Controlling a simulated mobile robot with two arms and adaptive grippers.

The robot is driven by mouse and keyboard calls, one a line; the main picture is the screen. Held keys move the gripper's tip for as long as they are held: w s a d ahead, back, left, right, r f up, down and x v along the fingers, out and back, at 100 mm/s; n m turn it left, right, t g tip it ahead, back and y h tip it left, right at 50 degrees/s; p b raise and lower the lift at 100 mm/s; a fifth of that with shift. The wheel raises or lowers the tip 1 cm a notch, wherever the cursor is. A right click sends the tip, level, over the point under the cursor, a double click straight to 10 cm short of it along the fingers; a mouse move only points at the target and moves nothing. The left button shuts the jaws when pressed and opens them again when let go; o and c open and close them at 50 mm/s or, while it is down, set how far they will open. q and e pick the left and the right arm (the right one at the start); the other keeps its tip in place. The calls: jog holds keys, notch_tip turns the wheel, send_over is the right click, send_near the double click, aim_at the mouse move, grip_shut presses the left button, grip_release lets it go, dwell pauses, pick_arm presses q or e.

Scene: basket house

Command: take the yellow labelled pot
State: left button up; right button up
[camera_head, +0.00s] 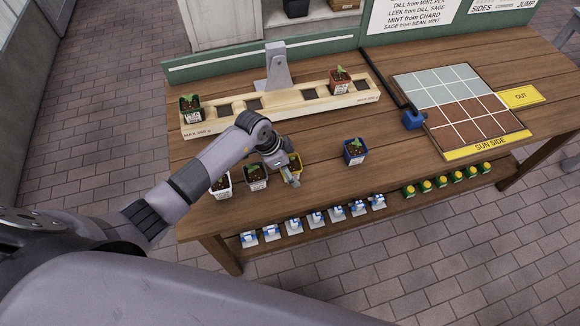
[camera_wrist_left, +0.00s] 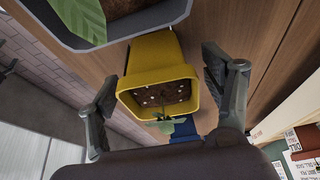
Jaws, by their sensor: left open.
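The yellow pot (camera_head: 297,165), with a small green plant, stands on the wooden table and is partly hidden by my left gripper (camera_head: 287,173). In the left wrist view the yellow pot (camera_wrist_left: 158,58) shows its soil and a leaf, between the two spread fingers of my left gripper (camera_wrist_left: 160,82). The gripper is open, with a visible gap on each side of the pot. No label on the yellow pot can be made out. My right gripper is out of view.
A grey pot (camera_head: 256,184) and a white pot (camera_head: 222,193) stand just left of the yellow one. A blue pot (camera_head: 355,158) stands to the right. Behind is a wooden balance rack (camera_head: 290,105) bearing a green pot (camera_head: 191,115) and a terracotta pot (camera_head: 340,88).

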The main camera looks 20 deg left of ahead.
pick_arm(q)
jog(key=shift+c, duration=0.4)
jog(key=c, duration=1.3)
jog(key=shift+c, duration=0.6)
jog(key=shift+r, duration=0.1)
